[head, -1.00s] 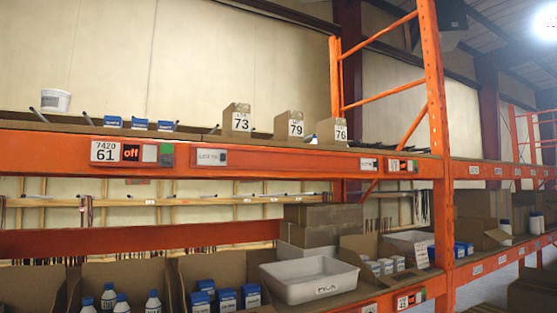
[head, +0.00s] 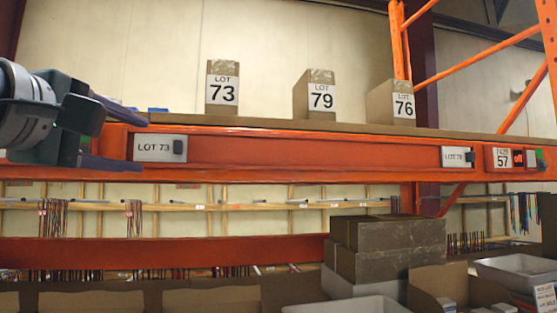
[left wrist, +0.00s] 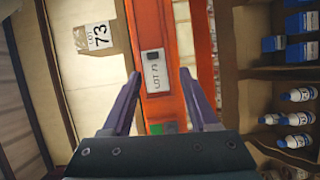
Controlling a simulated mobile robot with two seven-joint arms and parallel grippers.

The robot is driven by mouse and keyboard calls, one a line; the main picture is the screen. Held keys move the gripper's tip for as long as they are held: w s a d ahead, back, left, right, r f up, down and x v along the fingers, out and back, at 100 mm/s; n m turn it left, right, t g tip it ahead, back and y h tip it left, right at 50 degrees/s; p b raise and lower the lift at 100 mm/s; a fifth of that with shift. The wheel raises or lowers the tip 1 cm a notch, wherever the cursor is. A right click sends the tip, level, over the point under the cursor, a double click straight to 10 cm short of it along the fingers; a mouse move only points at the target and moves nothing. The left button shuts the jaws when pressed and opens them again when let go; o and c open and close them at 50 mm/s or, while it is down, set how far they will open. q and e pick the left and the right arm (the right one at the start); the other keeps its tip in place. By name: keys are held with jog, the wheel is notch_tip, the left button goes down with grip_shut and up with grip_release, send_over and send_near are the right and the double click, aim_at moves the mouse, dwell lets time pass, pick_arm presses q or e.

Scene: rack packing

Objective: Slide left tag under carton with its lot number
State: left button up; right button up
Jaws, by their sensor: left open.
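The left tag (head: 152,149), a white plate reading LOT 73 with a dark knob, sits on the orange beam, left of and below the carton marked LOT 73 (head: 222,88). Cartons LOT 79 (head: 321,97) and LOT 76 (head: 403,104) stand to its right. A second tag (head: 456,157) is on the beam below and right of LOT 76; its last digit is unclear. My left gripper (head: 143,144) is open at the left tag. In the left wrist view the tag (left wrist: 153,72) shows between its fingertips, with the LOT 73 carton (left wrist: 95,37) to the left. My right gripper is out of view.
The orange beam (head: 310,150) runs across below the cartons, with clear rail between the two tags. Stacked brown boxes (head: 385,235) and a white bin (head: 345,304) stand on the lower level.

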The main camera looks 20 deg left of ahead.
aim_at(175, 147)
pick_arm(q)
jog(key=shift+n, duration=0.3)
jog(key=w, duration=0.3)
jog(key=w+a+b, duration=0.1)
jog(key=w, duration=0.1)
jog(key=w+r, duration=0.1)
jog(key=w, duration=0.2)
jog(key=shift+w+a+r+b, duration=0.1)
jog(key=shift+w+a+b, duration=0.2)
jog(key=shift+a, duration=0.1)
jog(key=shift+w, duration=0.65)
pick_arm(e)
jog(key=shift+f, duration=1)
pick_arm(q)
jog(key=shift+c, duration=0.2)
grip_shut()
